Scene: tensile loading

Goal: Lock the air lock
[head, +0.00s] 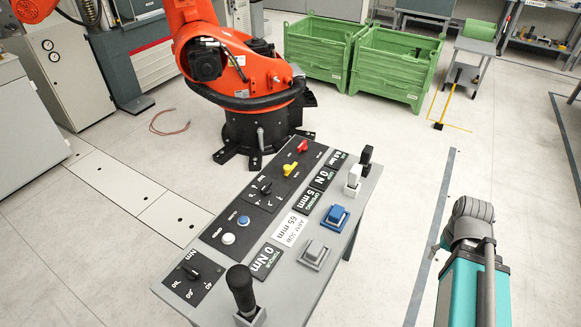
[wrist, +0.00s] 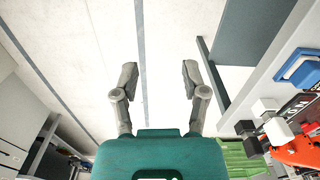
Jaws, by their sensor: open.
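The grey control console (head: 329,259) stands in the middle of the head view. In the head view my teal arm is at right, clear of the console.
The console also bears a black joystick (head: 240,288), a blue button block (head: 335,217), a grey one (head: 314,253), and white (head: 354,176) and black levers (head: 366,158). An orange robot (head: 240,75) stands behind it, with green crates (head: 390,70) farther back.

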